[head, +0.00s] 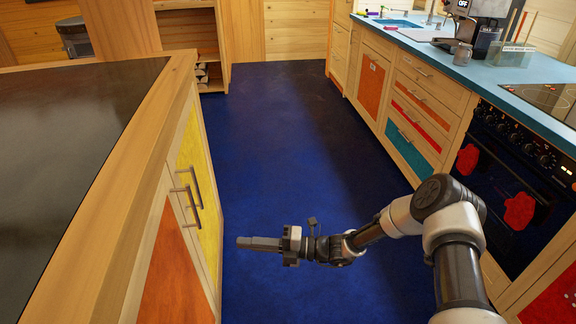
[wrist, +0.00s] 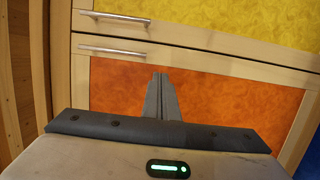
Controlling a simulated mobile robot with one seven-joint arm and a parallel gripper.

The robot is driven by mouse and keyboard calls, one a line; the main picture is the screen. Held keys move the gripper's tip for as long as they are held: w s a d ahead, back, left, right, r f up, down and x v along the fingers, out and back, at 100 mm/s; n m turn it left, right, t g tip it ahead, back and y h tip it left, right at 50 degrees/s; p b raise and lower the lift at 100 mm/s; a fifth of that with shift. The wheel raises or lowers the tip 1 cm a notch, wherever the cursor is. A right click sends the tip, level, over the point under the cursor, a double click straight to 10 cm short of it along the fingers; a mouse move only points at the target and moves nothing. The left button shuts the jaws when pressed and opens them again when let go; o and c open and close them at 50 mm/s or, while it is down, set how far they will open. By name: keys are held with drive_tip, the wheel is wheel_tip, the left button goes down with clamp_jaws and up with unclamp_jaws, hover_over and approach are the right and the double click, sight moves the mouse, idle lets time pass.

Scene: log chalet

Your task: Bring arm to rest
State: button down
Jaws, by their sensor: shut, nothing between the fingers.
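My gripper (head: 240,242) is shut and empty in the head view, stretched to the left over the blue floor. It points toward the island cabinet (head: 150,262) with the yellow and orange fronts. My arm reaches in from the lower right, bent at the elbow. In the wrist view the closed fingertips (wrist: 160,76) point at the orange cabinet front (wrist: 220,98). A yellow front (wrist: 230,25) sits above it, and both have metal bar handles. I cannot tell exactly how far the fingertips are from the cabinet.
The island's dark top (head: 70,110) is at left. At right the blue counter (head: 480,70) runs above drawers and an oven (head: 510,190) with red mitts. A coffee machine (head: 485,22) and a mug (head: 463,54) stand on it. The blue floor (head: 285,130) between is clear.

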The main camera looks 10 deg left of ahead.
drive_tip(key=shift+r, duration=0.1)
drive_tip(key=s+d+r+n+t+h, duration=0.3)
drive_tip(key=s+d+r+n+h, duration=0.25)
drive_tip(key=d+r+n, duration=0.65)
drive_tip(key=s+d+r+n+t+h, duration=0.2)
drive_tip(key=s+d+r+n+h, duration=0.35)
drive_tip(key=d+r+n, duration=0.65)
drive_tip(key=s+d+r+n+t+h, duration=0.3)
drive_tip(key=s+d+r+n+h, duration=0.2)
drive_tip(key=d+r+n+h, duration=0.65)
drive_tip(key=d+r+y+p, duration=0.1)
drive_tip(key=r+y+p, duration=0.1)
drive_tip(key=r+p, duration=0.8)
drive_tip(key=d+r+m+y+p, duration=0.1)
drive_tip(key=d+r+y+p, duration=0.1)
drive_tip(key=r+p, duration=0.7)
drive_tip(key=p, duration=0.3)
drive_tip(key=shift+s+r+y, duration=0.3)
drive_tip(key=shift+r+y, duration=0.05)
